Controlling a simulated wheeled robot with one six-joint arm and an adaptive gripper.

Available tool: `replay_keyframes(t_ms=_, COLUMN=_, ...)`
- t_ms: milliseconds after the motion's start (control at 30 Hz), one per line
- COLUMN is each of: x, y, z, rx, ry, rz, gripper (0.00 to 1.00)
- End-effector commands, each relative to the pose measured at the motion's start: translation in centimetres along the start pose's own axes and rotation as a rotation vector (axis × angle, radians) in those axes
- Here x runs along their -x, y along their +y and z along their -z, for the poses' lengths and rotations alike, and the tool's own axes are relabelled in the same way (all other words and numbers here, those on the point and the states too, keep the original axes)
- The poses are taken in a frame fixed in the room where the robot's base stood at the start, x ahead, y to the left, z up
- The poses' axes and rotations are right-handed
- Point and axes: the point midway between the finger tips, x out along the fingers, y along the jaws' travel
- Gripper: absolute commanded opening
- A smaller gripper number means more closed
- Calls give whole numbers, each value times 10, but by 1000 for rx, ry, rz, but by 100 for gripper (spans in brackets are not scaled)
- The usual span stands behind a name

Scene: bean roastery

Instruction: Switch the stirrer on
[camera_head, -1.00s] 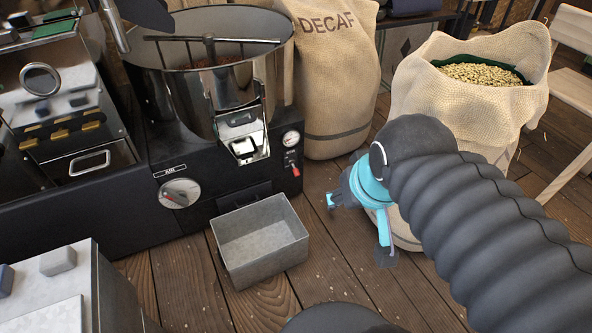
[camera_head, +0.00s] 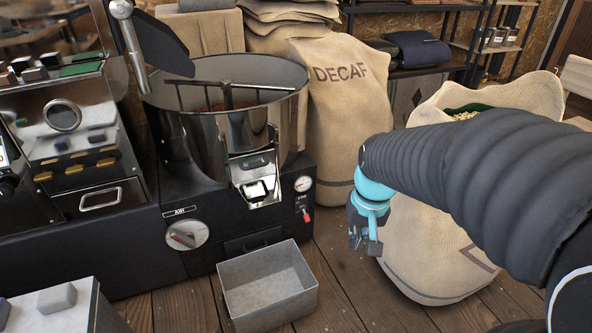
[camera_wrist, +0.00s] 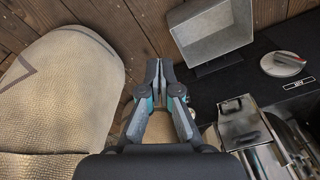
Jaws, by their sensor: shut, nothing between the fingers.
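The stirrer, dark bars (camera_head: 228,95) on a central post, sits in the round steel drum (camera_head: 195,135) of the roaster in the head view. A small red-tipped switch (camera_head: 306,214) is on the machine's black front, below a white gauge (camera_head: 303,184); I cannot read its label. My gripper (camera_head: 362,246) is to the right of the switch and apart from it, fingers pointing down, in front of the decaf sack. In the wrist view my gripper (camera_wrist: 159,66) is shut and empty, above the floor. I cannot make out the switch there.
An air dial (camera_head: 187,235) is on the machine's front, left of the switch. An empty metal bin (camera_head: 268,287) stands on the floor below. The decaf sack (camera_head: 345,105) is behind my gripper; an open bean sack (camera_head: 425,255) is close on its right.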

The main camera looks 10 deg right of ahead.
Motion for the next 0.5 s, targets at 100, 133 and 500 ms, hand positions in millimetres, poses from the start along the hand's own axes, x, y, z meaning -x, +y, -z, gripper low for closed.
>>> replay_keyframes(t_ms=100, x=-19, y=2, z=21, rx=-38, ry=-41, rz=16, gripper=0)
replay_keyframes(t_ms=133, x=-24, y=2, z=26, rx=-47, ry=-50, rz=20, gripper=0)
replay_keyframes(t_ms=500, x=-87, y=8, z=89, rx=-185, ry=-145, rz=83, gripper=0)
